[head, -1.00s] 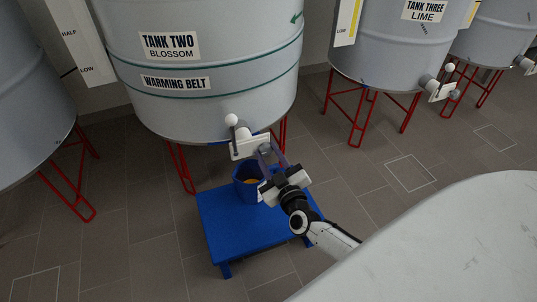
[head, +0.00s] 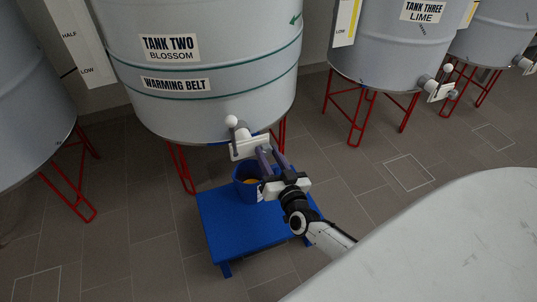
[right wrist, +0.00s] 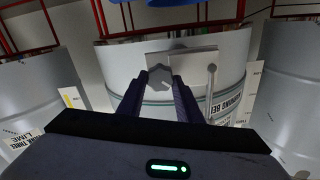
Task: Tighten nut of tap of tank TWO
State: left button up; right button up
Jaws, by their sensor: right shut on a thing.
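Tank TWO (head: 118,72), a pale grey tank labelled BLOSSOM with a warming belt, stands at the centre left of the head view. Its tap has a white ball-tipped lever (head: 231,121) and a white plate (head: 243,149) low on the front. In the right wrist view the grey faceted nut (right wrist: 158,78) sits between my fingers, in front of the plate (right wrist: 195,54). My right gripper (head: 268,150) is shut on the nut; its purple fingers also show in the right wrist view (right wrist: 159,84). My left gripper is out of view.
A blue bucket (head: 245,190) with amber contents stands under the tap on a blue low table (head: 236,227). Red tank legs (head: 181,168) stand behind. Tank THREE (head: 385,65) is to the right. A pale surface (head: 450,245) fills the lower right. Floor between is clear.

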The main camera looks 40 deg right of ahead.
jog(key=m, duration=0.3)
jog(key=shift+m, duration=0.4)
jog(key=shift+f+m, duration=0.1)
jog(key=shift+m, duration=0.8)
jog(key=m+b, duration=0.1)
jog(key=m, duration=0.1)
jog(key=shift+m, duration=0.4)
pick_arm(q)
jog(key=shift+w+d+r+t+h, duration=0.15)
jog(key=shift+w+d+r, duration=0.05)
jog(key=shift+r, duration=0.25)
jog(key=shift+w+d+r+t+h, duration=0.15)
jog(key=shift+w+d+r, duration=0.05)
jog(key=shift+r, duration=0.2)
pick_arm(e)
jog(key=shift+d+m, duration=0.1)
jog(key=shift+m, duration=0.6)
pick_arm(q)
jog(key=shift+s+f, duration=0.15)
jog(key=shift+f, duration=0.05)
pick_arm(e)
jog(key=o, duration=1)
jog(key=shift+o, duration=0.2)
